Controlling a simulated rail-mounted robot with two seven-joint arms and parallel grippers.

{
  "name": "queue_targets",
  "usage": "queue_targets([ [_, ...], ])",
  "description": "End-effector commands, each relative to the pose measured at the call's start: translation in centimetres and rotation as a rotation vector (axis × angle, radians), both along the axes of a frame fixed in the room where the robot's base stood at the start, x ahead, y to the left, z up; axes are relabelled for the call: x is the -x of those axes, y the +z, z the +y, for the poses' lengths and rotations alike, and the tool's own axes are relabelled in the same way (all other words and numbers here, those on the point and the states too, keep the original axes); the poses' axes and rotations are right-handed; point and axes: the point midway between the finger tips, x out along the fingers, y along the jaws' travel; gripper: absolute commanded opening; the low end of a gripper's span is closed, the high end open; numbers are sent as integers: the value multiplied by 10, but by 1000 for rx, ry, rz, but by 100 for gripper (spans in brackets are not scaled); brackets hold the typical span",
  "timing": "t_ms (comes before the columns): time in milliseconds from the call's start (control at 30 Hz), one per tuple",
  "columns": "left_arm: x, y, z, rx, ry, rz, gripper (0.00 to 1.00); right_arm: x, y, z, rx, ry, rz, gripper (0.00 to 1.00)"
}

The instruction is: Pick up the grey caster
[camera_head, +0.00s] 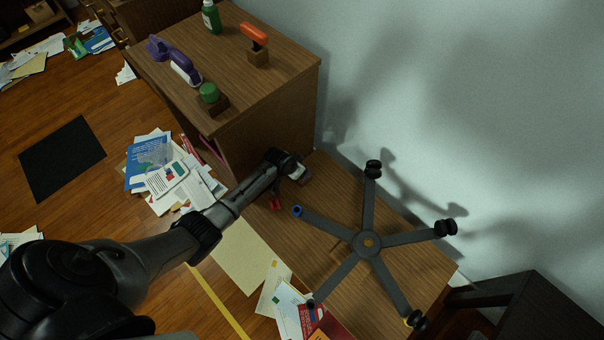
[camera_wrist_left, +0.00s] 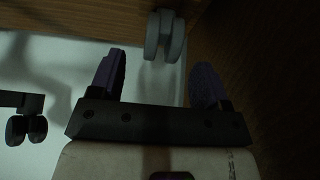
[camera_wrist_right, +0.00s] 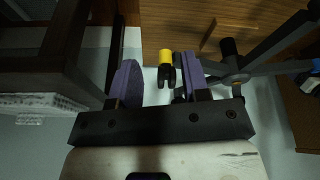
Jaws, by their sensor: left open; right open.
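The grey caster (camera_wrist_left: 165,36) shows in the left wrist view against a wooden surface, with its twin wheels toward the gap between my fingers. My left gripper (camera_wrist_left: 160,70) is open, with one purple finger on each side and the caster slightly ahead of the fingertips; no contact shows. In the head view my left gripper (camera_head: 303,178) is low beside the cabinet, and I cannot make out the grey caster there. My right gripper (camera_wrist_right: 160,82) is open near a yellow-ended chair leg (camera_wrist_right: 166,56) with a dark caster; it is outside the head view.
A five-legged chair base (camera_head: 368,242) lies on the wooden surface, with black casters on several legs and a blue leg end (camera_head: 297,211). A red object (camera_head: 275,202) lies by my left arm. The cabinet (camera_head: 265,125) stands close behind. Papers (camera_head: 165,170) litter the floor.

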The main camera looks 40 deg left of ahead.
Motion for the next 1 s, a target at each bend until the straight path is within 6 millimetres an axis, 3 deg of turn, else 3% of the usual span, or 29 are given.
queue_targets([
  [267,-5,-11,-1,0,0,0,70,0,-12,0,-1,-1,-1,43],
  [633,-25,-43,-2,-1,0,0,70,0,-51,0,0,-1,0,43],
  [967,-28,-44,-2,-1,0,0,70,0,-52,-1,4,3,0,43],
  [1000,-28,-44,-2,-1,0,0,66,0,-52,-1,4,3,0,43],
])
